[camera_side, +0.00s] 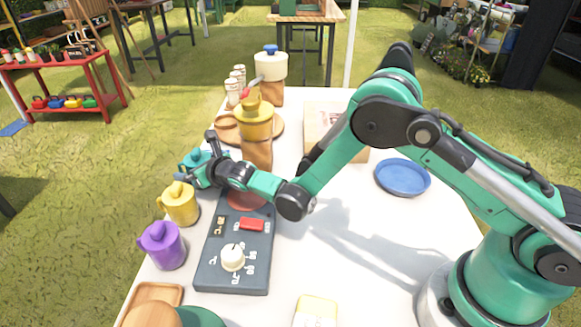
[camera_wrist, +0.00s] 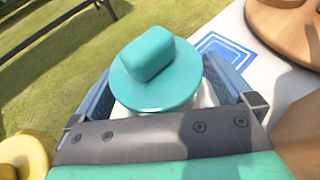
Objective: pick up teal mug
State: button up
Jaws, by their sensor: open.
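The teal mug (camera_wrist: 152,75) shows from above in the wrist view, with a round teal lid and a blocky teal knob. In the side view the mug (camera_side: 191,159) is mostly hidden behind my gripper (camera_side: 203,172), at the far left edge of the table. My gripper is open, with one blue-grey finger on each side of the mug in the wrist view. The lid covers the mug's body there, so I cannot tell whether the fingers touch it.
A yellow mug (camera_side: 180,206) and a purple mug (camera_side: 162,247) stand nearer along the left edge. A dark control panel (camera_side: 235,278) lies beside them. A tall yellow-topped grinder (camera_side: 256,130) stands close behind my gripper. A blue plate (camera_side: 402,177) lies right.

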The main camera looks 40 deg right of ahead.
jog(key=c, duration=1.3)
jog(key=shift+c, duration=0.2)
